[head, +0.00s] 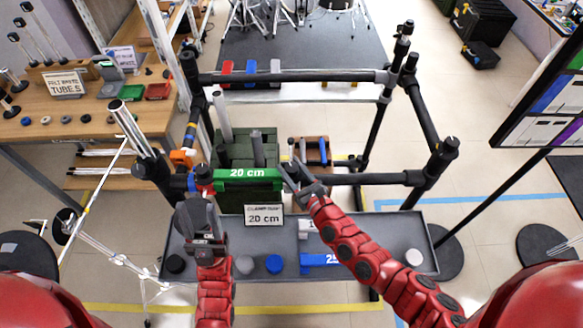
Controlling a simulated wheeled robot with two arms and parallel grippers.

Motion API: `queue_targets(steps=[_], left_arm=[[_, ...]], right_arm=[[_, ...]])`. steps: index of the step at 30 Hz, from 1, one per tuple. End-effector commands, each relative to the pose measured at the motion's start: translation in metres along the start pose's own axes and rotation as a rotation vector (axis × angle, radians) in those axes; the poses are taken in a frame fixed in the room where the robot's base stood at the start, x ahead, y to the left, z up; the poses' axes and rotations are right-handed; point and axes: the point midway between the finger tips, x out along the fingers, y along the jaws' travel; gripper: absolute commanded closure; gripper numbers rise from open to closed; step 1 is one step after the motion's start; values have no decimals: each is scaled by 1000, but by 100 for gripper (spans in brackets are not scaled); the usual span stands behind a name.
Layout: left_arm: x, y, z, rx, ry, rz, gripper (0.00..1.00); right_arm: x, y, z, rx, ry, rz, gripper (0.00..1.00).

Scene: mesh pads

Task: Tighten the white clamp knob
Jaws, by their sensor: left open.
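A round white piece (414,257), possibly the white clamp knob, lies at the right end of the grey tray; I cannot be sure what it is. No white knob is clear on the black tube frame (290,77). My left gripper (198,203) is open, just below the red clamp part (203,173) at the frame's front left; its fingers hide part of that area. A green bar marked 20 cm (248,174) spans level beside this clamp. My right gripper (292,175) is at the bar's right end; whether it grips the bar is unclear.
The grey tray (395,228) holds a 20 cm sign (264,215), a blue 25 bar (318,261), and dark, grey (244,265) and blue (274,264) round pieces. An orange clamp (182,158) sits on the left post. A wooden bench (50,125) stands left.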

Motion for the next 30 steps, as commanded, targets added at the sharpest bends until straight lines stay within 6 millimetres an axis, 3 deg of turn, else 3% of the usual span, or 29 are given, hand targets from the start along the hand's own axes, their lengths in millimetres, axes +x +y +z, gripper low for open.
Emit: queue_targets(steps=[1, 6, 11, 21, 30], left_arm=[[0, 0, 0, 0, 0, 0, 50], [0, 0, 0, 0, 0, 0, 50], [8, 0, -2, 0, 0, 0, 50], [50, -2, -8, 0, 0, 0, 50], [52, -3, -9, 0, 0, 0, 50]], right_arm=[[0, 0, 0, 0, 0, 0, 73], [0, 0, 0, 0, 0, 0, 100], [0, 0, 4, 2, -4, -18, 100], [2, 1, 8, 7, -8, -212, 100], [0, 0, 2, -1, -3, -266, 100]])
